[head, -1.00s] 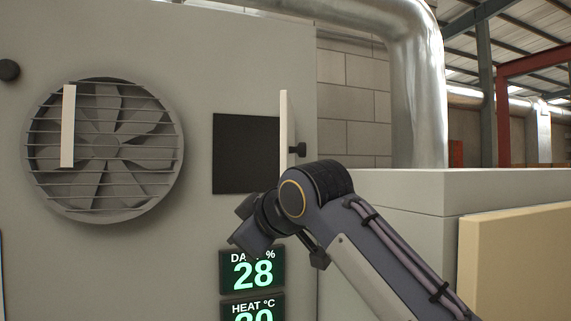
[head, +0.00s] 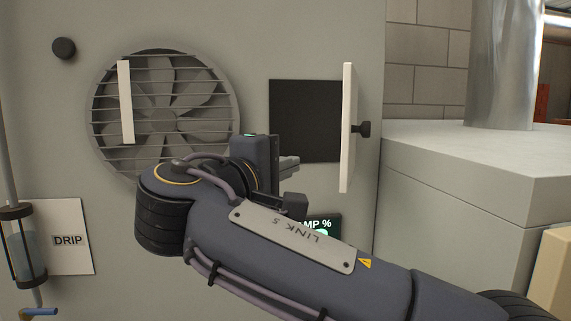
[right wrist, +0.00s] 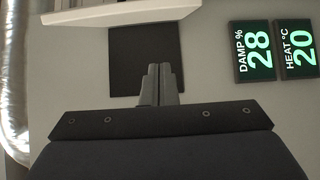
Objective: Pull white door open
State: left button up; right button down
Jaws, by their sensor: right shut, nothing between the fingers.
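The white door (head: 347,128) stands swung out from the grey wall panel, seen nearly edge-on at the right side of a dark square opening (head: 305,112). A black knob (head: 362,129) sits on its right face. My right gripper (head: 290,163) is in front of the opening's lower left part, left of the door and apart from it. In the right wrist view its fingers (right wrist: 160,84) are shut together and empty, over the lower edge of the dark square. The door (right wrist: 125,13) shows at that view's top. My left gripper is not in view.
A round fan grille (head: 165,115) with a white strip is at left. A DRIP sign (head: 68,240) and a sight glass (head: 22,250) are lower left. Displays (right wrist: 252,52) are partly behind my arm in the head view. A grey box (head: 470,165) stands at right.

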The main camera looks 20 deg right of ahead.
jog(key=d+p, duration=0.1)
jog(key=d, duration=0.6)
jog(key=shift+w+d, duration=0.2)
jog(key=shift+w, duration=0.15)
jog(key=shift+s+d, duration=0.1)
